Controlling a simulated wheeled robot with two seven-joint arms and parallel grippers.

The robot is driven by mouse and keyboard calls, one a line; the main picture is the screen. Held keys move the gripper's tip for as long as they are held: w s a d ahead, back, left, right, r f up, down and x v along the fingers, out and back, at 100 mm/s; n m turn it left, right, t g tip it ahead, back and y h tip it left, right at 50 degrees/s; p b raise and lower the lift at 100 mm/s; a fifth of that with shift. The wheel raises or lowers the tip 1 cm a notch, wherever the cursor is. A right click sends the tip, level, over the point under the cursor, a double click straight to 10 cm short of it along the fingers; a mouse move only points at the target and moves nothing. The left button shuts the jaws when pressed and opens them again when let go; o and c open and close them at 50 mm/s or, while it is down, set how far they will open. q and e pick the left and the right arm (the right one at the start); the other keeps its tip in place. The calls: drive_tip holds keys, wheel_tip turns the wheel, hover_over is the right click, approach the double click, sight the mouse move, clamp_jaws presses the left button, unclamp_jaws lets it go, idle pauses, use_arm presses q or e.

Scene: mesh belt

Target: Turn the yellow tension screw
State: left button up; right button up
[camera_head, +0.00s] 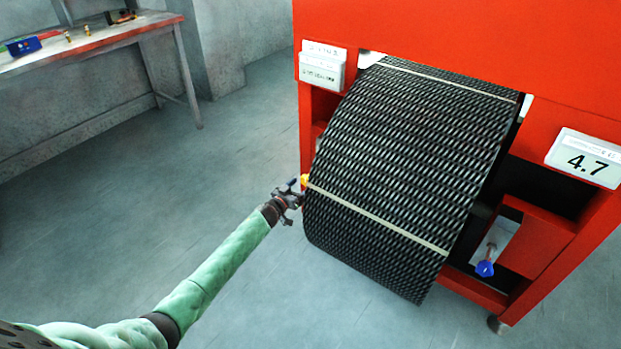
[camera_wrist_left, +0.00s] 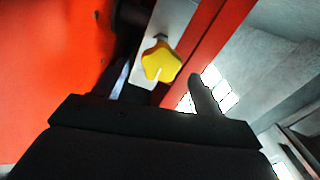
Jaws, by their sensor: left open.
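The yellow tension screw (camera_head: 304,179) has a star-shaped knob and sits at the left side of the red machine, beside the black mesh belt (camera_head: 410,150). In the left wrist view the yellow knob (camera_wrist_left: 161,62) shows clearly in front of a pale plate, with a small white mark on its lower edge. My left gripper (camera_head: 292,189) is open and close to the screw, just left of it in the head view. In the left wrist view a finger stands to the right of the knob, apart from it in the picture. Contact cannot be told. My right gripper is not in view.
A blue knob (camera_head: 484,268) sits at the machine's lower right. A display (camera_head: 586,158) reading 4.7 is on its right side, and a white label box (camera_head: 322,66) is at upper left. A workbench (camera_head: 100,37) with small items stands at far left. The floor between is clear.

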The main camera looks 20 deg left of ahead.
sight(310, 177)
use_arm(q)
drive_tip(key=shift+x, duration=3.25)
drive_tip(key=shift+f, duration=0.1)
drive_tip(key=c, duration=1)
drive_tip(key=shift+b, duration=0.3)
drive_tip(key=shift+m, duration=0.3)
